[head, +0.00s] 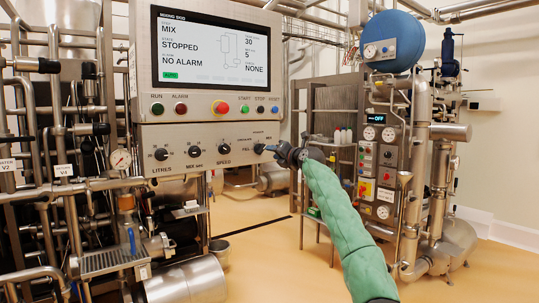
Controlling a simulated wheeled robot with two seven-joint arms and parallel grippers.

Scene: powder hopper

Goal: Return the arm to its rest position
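The screen (211,50) above reads MIX, STOPPED and NO ALARM.
More knobs, such as the speed knob (223,149), and a red stop button (220,107) are on the panel. Steel pipework stands at the left. A skid with a blue tank (394,41) stands right of my arm. Open yellowish floor (265,252) lies between them.

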